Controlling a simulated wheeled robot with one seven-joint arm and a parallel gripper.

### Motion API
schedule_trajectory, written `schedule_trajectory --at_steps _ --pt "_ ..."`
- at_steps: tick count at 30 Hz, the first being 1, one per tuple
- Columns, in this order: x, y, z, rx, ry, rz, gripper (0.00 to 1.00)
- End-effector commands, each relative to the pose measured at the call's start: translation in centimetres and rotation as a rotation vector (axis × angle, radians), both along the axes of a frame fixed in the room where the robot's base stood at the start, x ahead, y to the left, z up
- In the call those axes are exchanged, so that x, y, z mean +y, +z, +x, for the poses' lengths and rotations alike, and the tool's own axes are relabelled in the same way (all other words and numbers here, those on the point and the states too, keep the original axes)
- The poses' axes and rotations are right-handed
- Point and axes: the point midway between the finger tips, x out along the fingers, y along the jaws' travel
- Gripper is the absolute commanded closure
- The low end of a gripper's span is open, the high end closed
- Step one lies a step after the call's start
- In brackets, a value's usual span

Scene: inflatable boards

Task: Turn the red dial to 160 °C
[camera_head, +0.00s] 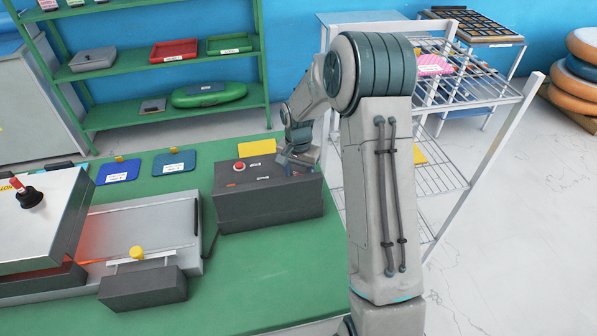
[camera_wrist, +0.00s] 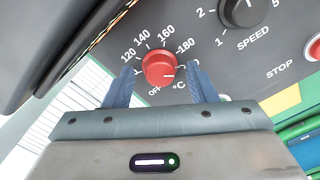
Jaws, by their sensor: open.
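The red dial (camera_wrist: 159,66) shows on a dark panel in the wrist view, with marks for 120, 140, 160 and 180 around its top and OFF below. A pale line on the dial points right, below the 180 mark and away from 160. My gripper (camera_wrist: 160,70) is open, with one blue-grey finger on each side of the dial. I cannot tell whether either finger touches it. In the head view my gripper (camera_head: 297,160) is over the right end of the dark control box (camera_head: 268,207) and hides the dial.
A yellow card (camera_head: 256,147) stands behind the box. Left of the box is a grey machine (camera_head: 150,225); a white wire rack (camera_head: 485,95) stands at right.

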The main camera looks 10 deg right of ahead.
Motion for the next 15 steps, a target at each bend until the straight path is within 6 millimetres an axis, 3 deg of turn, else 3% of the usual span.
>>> schedule_trajectory --at_steps 6,11,15 --pt "0.01 -0.04 0.00 0.000 0.000 0.000 0.48" --pt "0.01 -0.02 0.01 0.000 0.000 0.000 0.93" --pt "0.02 -0.01 0.01 0.000 0.001 0.000 0.93"
